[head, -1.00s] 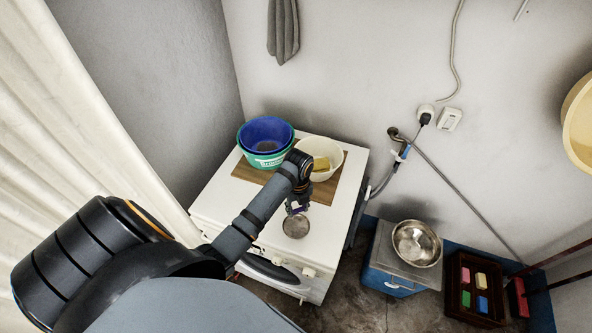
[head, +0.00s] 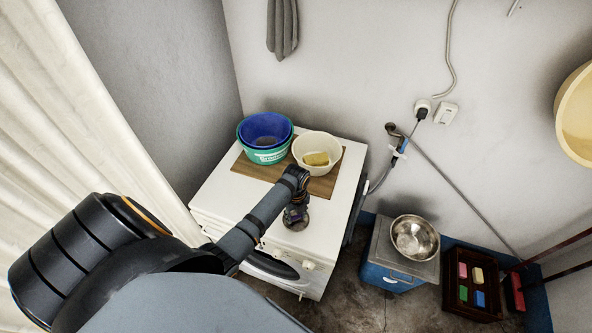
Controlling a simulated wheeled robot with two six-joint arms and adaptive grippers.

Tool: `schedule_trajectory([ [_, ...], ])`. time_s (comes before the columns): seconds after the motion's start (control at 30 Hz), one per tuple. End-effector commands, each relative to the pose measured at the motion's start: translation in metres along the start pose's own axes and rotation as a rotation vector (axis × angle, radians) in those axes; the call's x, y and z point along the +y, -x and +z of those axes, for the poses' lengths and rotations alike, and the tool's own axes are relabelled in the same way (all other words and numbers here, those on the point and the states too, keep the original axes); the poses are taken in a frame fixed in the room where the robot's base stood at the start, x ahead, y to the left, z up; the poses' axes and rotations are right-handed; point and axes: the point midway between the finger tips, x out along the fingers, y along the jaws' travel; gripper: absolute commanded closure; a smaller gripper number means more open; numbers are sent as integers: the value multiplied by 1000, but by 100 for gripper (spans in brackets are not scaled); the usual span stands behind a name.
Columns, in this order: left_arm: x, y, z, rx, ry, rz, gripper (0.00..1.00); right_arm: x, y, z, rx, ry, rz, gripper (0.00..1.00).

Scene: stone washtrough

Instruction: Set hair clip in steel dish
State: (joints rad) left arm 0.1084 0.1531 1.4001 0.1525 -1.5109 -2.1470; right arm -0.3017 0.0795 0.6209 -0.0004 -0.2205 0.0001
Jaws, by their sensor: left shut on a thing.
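The small steel dish (head: 299,226) lies near the front edge of the white washing machine top, mostly covered by my left gripper. My left gripper (head: 295,215) reaches down directly over the dish and is shut on a small purple thing, which looks like the hair clip (head: 296,216). The clip is small and partly hidden by the fingers. I cannot tell whether it touches the dish. My right gripper is not in view.
On the machine's brown board (head: 324,186) stand nested blue and green tubs (head: 265,155) and a cream bowl (head: 316,143) with a yellow sponge (head: 316,159). A larger steel bowl (head: 415,237) sits on a blue cooler (head: 391,279). A dark crate (head: 471,309) holds several coloured blocks.

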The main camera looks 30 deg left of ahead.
Motion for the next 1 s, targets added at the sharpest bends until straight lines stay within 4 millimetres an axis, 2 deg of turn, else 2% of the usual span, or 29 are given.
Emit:
schedule_trajectory([
  [0.03,0,-8,0,0,0,0,73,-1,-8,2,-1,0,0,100],
  [0.1,0,-11,0,0,0,0,73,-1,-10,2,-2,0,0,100],
  [0.47,0,-12,0,0,0,0,73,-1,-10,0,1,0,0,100],
  [0.5,0,-12,0,0,0,0,58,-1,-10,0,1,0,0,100],
  [0.67,0,-12,0,0,0,0,36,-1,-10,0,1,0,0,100],
  [1.0,0,-12,0,0,0,0,35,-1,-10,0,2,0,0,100],
])
